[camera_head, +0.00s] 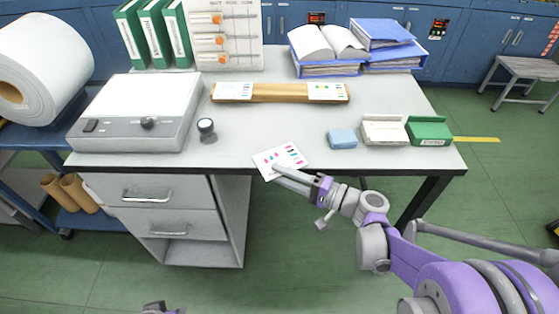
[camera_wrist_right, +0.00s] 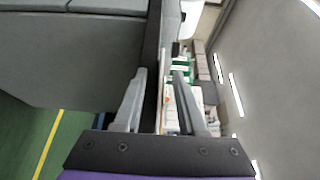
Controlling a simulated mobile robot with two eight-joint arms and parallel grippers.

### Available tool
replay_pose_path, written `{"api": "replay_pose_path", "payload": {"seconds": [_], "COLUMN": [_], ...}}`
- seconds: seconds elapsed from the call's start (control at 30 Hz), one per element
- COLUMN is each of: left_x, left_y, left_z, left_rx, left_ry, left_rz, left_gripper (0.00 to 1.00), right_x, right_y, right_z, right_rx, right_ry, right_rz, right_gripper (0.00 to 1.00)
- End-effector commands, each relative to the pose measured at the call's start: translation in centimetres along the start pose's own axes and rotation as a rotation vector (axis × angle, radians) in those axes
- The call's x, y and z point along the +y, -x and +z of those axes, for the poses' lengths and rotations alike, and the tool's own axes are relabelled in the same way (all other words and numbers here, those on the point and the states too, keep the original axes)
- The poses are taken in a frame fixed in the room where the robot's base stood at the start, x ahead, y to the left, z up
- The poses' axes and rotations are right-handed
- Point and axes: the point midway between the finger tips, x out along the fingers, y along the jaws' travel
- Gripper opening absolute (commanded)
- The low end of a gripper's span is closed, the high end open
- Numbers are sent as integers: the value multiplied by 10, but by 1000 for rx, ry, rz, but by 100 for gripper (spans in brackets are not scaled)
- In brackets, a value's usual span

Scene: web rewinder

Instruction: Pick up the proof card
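The proof card (camera_head: 279,157) is white with rows of pink, teal and dark marks. It lies at the desk's front edge, its near corner over the edge. My right gripper (camera_head: 278,173) is at that near side, coming from the front right. In the right wrist view the fingers (camera_wrist_right: 159,78) stand apart, with a thin strip (camera_wrist_right: 162,96), seemingly the card edge-on, between them. A gap shows beside the strip, so the fingers do not appear closed on it. A small part of my left gripper (camera_head: 160,308) shows at the bottom edge; its fingers are not clear.
On the grey desk (camera_head: 265,130) stand a light box (camera_head: 140,112), a dark round loupe (camera_head: 207,130), a blue cloth (camera_head: 342,139), white and green boxes (camera_head: 430,131), and a wooden strip holder (camera_head: 280,92). Drawers (camera_head: 150,195) are below left. The desk around the card is clear.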

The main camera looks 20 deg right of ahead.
Motion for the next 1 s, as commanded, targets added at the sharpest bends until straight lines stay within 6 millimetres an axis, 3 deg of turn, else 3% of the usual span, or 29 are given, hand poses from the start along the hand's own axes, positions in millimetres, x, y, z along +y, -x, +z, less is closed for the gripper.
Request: {"api": "replay_pose_path", "payload": {"seconds": [0.1, 0.33, 0.57, 1.0], "left_x": [0, 0, 0, 0], "left_y": [-1, -1, -1, -1], "left_z": [0, 0, 0, 0], "left_rx": [0, 0, 0, 0], "left_ry": [0, 0, 0, 0], "left_rz": [0, 0, 0, 0], "left_gripper": [34, 34, 34, 34], "right_x": [0, -1, -1, -1], "right_y": [-9, -10, -10, -10], "right_z": [0, 0, 0, 0], "right_rx": [0, 1, 1, 1], "right_ry": [0, 0, 0, 0], "right_rz": [0, 1, 1, 1], "right_gripper": [40, 40, 0, 0]}}
